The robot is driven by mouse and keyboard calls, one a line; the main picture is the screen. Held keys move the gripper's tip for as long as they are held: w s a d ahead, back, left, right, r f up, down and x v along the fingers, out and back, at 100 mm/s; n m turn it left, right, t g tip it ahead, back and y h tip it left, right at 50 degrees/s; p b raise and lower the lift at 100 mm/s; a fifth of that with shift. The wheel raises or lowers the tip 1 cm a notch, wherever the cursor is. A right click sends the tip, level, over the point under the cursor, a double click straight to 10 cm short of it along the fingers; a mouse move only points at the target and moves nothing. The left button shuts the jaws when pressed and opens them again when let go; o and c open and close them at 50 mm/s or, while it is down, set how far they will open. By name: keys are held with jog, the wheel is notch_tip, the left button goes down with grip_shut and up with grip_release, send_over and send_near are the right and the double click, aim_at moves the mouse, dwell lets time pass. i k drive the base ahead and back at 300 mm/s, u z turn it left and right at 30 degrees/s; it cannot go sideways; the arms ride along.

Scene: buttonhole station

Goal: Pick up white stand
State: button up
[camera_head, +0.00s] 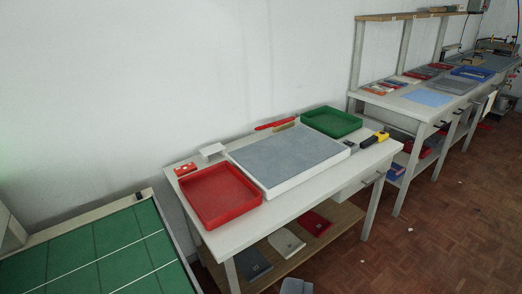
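A small white stand (213,150) with a flat top is on the white table, near its back edge by the wall. It sits between a small red item on its left and the grey-topped board on its right. It looks upright; its lower part is small and hard to make out. My gripper does not show in the camera_head view. Nothing is seen touching the stand.
The white table (245,236) also holds a red tray (222,221), a large grey-topped board (327,171), a green tray (355,131) and a yellow-black tool (375,139). A green gridded table (95,240) stands left. Wooden floor (430,240) is open at right.

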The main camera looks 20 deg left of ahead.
aim_at(206, 151)
jog(key=z, duration=0.75)
jog(key=i, duration=2.7)
jog(key=u, duration=2.75)
jog(key=i, duration=1)
jog(key=u, duration=0.05)
